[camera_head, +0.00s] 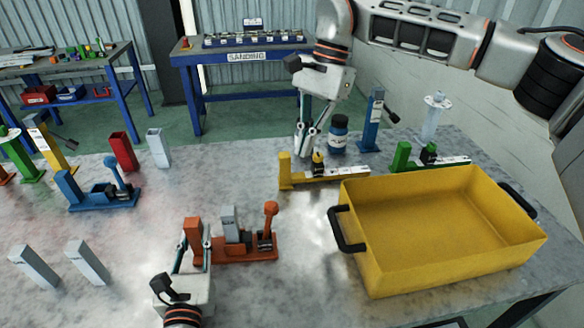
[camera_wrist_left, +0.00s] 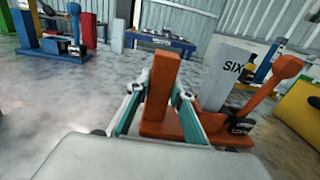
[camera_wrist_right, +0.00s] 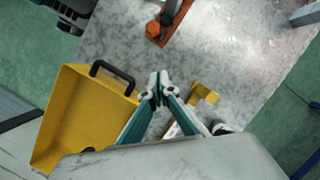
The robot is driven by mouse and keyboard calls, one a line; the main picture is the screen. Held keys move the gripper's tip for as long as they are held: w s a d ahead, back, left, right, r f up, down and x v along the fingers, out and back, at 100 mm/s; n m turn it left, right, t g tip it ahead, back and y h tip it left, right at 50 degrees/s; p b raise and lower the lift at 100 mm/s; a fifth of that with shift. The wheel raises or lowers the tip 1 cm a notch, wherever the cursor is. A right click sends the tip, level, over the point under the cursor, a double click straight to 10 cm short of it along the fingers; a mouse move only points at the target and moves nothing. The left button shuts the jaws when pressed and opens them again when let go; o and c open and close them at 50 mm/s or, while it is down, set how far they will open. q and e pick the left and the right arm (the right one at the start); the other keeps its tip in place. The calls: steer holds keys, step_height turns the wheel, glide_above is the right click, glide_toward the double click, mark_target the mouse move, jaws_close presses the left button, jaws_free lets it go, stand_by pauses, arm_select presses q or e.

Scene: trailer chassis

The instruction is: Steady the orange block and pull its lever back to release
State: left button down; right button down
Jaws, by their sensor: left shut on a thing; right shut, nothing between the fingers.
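The orange block (camera_head: 250,252) stands on the table at front centre, with a tall post at its left end. Its lever (camera_head: 268,222) stands roughly upright at the right end, tilting up to the right in the left wrist view (camera_wrist_left: 268,88). A grey piece marked SIX (camera_wrist_left: 226,72) sits between post and lever. My left gripper (camera_head: 193,244) is shut on the orange post, one finger on each side; this shows in the left wrist view (camera_wrist_left: 160,95). My right gripper (camera_head: 302,154) is shut and empty, behind the orange block near a yellow block (camera_head: 325,177).
A yellow bin (camera_head: 450,285) with black handles stands to the right. A blue lever block (camera_head: 100,198) and two grey pieces (camera_head: 90,262) are at left. Table between orange and yellow blocks is clear.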

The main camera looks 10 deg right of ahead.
glide_toward(268, 223)
steer(key=w+d+f, duration=0.4)
steer(key=s+a, duration=0.2)
steer(key=a, duration=0.1)
steer(key=shift+s+r, duration=0.25)
steer(key=a, duration=0.2)
steer(key=shift+a+r, duration=0.35)
steer(key=shift+a, duration=0.05)
steer(key=shift+d, duration=0.15)
